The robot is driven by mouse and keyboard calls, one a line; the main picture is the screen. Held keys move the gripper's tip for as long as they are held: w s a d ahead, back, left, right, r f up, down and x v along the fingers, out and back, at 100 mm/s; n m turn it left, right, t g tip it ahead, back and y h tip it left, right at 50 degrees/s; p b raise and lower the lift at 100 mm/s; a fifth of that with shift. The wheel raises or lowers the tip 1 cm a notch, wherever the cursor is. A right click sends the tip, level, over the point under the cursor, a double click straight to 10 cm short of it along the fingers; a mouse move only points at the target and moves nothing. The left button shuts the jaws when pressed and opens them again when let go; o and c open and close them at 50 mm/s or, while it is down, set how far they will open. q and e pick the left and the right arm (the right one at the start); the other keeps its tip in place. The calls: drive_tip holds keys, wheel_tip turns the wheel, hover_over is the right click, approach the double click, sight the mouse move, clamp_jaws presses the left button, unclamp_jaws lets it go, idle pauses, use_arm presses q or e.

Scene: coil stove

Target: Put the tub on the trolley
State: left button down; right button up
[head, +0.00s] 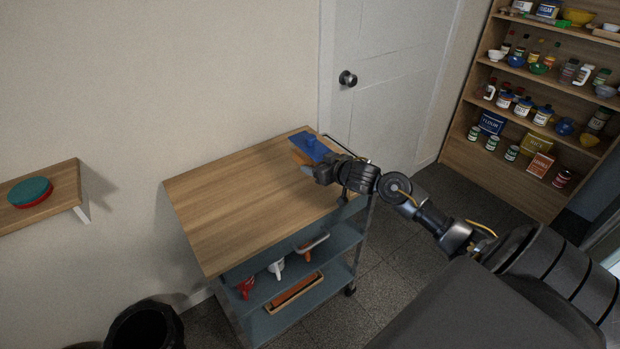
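The trolley (237,191) has a wooden top and grey-blue lower shelves, and stands against the wall in the head view. A tub with a blue lid and orange side (310,146) is at the trolley top's far right corner. My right gripper (316,168) is at the tub's near end, and the arm reaches in from the right. The fingertips are mostly hidden, so I cannot tell whether they grip the tub. I also cannot tell whether the tub touches the top or is just above it. My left gripper is not in view.
Most of the trolley top is bare. Its shelves hold a red bottle (246,286), a white bottle (276,268) and an orange tray (295,291). A wall shelf (62,196) bears a teal and red round tin (30,192). A black bin (144,326) stands front left.

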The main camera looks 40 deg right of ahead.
sight(312, 184)
drive_tip(key=shift+w+a+f, duration=0.15)
drive_tip(key=shift+w+f, duration=0.35)
drive_tip(key=shift+f, duration=0.05)
drive_tip(key=shift+w+a+f, duration=0.15)
drive_tip(key=shift+w+f, duration=0.3)
drive_tip(key=shift+f, duration=1.75)
drive_tip(key=shift+w+f, duration=0.1)
drive_tip(key=shift+f, duration=0.1)
drive_tip(key=o, duration=1.1)
